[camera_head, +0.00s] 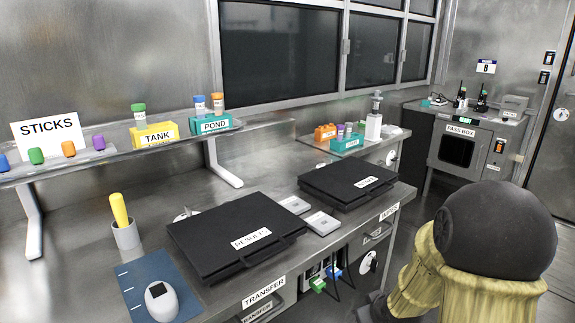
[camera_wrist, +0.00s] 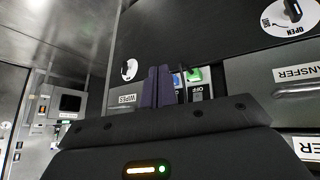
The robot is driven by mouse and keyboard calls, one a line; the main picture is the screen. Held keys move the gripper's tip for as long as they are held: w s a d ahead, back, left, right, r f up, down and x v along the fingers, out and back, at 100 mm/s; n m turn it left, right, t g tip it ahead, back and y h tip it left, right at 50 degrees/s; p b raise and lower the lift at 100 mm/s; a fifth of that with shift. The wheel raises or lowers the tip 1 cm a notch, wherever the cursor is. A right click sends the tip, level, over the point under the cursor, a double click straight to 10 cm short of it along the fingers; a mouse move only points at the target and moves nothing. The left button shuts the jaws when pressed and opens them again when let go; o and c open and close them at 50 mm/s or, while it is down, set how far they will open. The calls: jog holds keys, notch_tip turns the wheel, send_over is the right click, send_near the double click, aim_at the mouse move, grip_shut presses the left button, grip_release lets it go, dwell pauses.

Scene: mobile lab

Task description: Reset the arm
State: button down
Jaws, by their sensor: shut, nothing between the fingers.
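My gripper (camera_wrist: 157,87) shows in the wrist view, its two dark fingers together and empty. It points toward the front of the bench, where a green plug (camera_wrist: 194,74) and a drawer labelled TRANSFER (camera_wrist: 292,75) show behind it. In the head view my arm (camera_head: 490,235) is at the lower right, with a dark rounded joint and a pale yellow cover. It is beside the bench's right end. The gripper itself cannot be made out in the head view.
The steel bench (camera_head: 85,218) carries a black RESULT case (camera_head: 205,225), another black case (camera_head: 335,178), a grey cup (camera_head: 126,236) and a blue mat (camera_head: 135,285). A shelf (camera_head: 100,162) holds coloured sticks and labelled racks. A pass box (camera_head: 475,150) stands at the back right.

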jog(key=s+a+r+m+g+p, duration=0.1)
jog(key=s+a+r+m+g, duration=0.15)
jog(key=s, duration=0.45)
jog(key=s+a+r+m+g, duration=0.1)
jog(key=s+a+r+g, duration=0.15)
jog(key=s, duration=0.55)
notch_tip(320, 180, up, 31)
jog(key=p, duration=3)
jog(key=shift+w, duration=0.2)
